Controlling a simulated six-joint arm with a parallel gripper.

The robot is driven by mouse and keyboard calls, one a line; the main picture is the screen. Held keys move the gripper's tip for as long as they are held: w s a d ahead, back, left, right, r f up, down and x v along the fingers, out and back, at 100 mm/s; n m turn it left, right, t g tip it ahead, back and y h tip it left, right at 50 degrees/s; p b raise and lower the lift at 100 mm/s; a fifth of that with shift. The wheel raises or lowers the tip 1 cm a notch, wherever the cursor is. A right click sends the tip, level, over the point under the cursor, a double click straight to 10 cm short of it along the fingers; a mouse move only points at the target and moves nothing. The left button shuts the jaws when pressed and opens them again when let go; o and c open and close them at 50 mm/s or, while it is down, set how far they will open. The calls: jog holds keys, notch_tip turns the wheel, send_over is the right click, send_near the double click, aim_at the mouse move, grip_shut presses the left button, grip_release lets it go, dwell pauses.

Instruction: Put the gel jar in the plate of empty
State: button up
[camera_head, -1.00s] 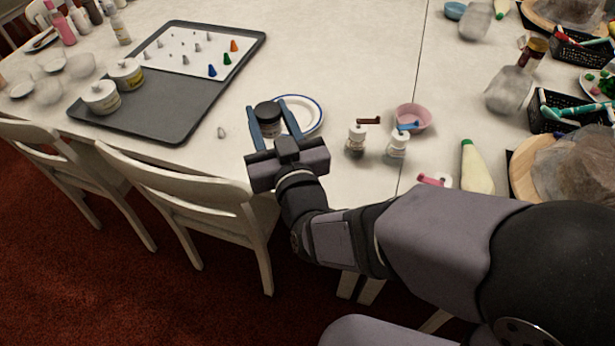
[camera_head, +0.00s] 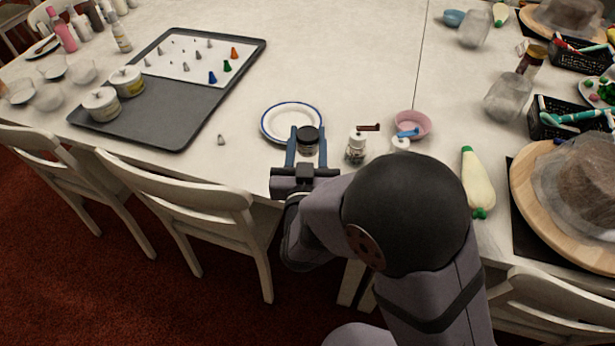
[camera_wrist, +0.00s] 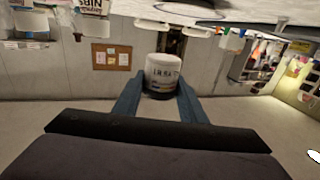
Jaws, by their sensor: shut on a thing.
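The gel jar, a small jar with a black lid, shows in the head view (camera_head: 308,139) between the fingers of my gripper (camera_head: 306,148). My gripper is shut on it. In the wrist view the jar (camera_wrist: 162,74) has a pale label with dark print, and the picture appears upside down, with the fingers (camera_wrist: 160,95) on both sides of it. The empty plate (camera_head: 275,131), white with a blue rim, lies on the table just behind and left of the jar. The jar overlaps the plate's front right edge in the head view; I cannot tell its height above the table.
Small bottles (camera_head: 356,147) and a pink bowl (camera_head: 412,124) stand close to the right of the jar. A grey tray (camera_head: 170,125) with white jars lies at the left. A white chair (camera_head: 190,207) stands at the table's front edge. Table left of the plate is mostly clear.

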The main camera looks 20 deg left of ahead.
jog(key=shift+f+b, duration=0.5)
jog(key=shift+f, duration=4.25)
jog(key=shift+f, duration=0.1)
jog(key=shift+f, duration=0.15)
jog(key=o, duration=1.1)
jog(key=b+v, duration=0.1)
jog(key=v, duration=0.5)
jog(key=shift+a+f, duration=0.1)
jog(key=shift+o, duration=0.4)
jog(key=shift+s+d, duration=0.25)
jog(key=shift+s, duration=0.4)
